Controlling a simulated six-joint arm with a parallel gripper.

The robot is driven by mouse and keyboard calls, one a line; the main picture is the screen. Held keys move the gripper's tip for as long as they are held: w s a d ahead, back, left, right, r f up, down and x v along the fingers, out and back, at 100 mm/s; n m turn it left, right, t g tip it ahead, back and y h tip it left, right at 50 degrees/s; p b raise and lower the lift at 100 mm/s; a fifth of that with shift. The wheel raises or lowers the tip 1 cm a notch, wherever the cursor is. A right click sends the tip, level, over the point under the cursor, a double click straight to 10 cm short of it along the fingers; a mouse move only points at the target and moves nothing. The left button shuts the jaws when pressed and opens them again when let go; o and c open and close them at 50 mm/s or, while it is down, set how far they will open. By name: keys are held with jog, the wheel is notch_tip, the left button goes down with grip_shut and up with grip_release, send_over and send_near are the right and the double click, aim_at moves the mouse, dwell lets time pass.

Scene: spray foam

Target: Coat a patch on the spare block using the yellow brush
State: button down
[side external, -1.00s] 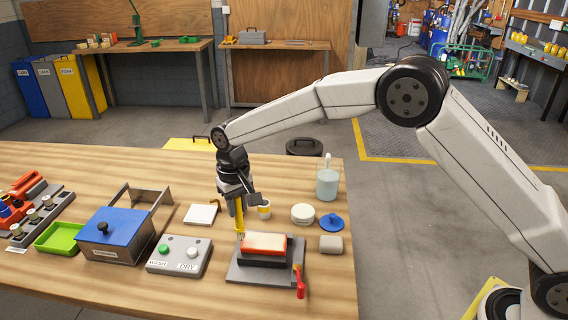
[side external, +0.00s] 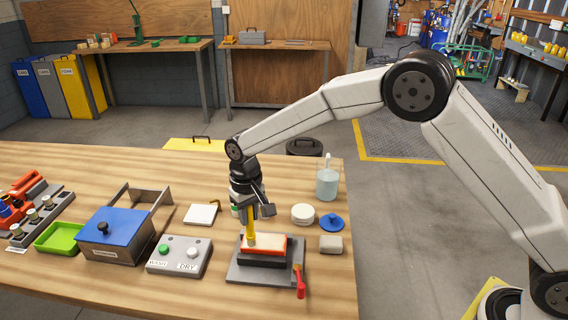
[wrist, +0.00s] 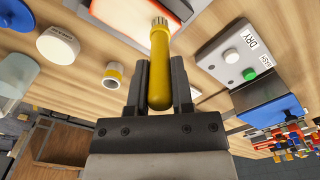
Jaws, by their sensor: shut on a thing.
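My gripper (side external: 250,206) is shut on the yellow brush (side external: 250,226), which points down. In the wrist view the brush (wrist: 159,75) stands between both fingers (wrist: 160,66), its bristle end away from me. A block with a pale top and orange-red edges (side external: 268,243) lies on a dark holder with a red handle. The brush tip is at the left part of the block's top; whether it touches I cannot tell. In the wrist view the block (wrist: 112,14) is cut off at the top edge. A smaller beige-grey block (side external: 331,244) lies to the right.
A yellow-banded cup (wrist: 113,76) shows in the wrist view. A white round tub (side external: 302,214), blue lid (side external: 331,222) and beaker (side external: 327,184) stand right. The wash/dry button box (side external: 180,256), blue-lidded box (side external: 110,236) and green tray (side external: 59,238) stand left.

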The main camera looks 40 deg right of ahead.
jog(key=shift+w+a, duration=0.8)
notch_tip(320, 180, up, 8)
jog(key=shift+w, duration=0.15)
dwell(0.5)
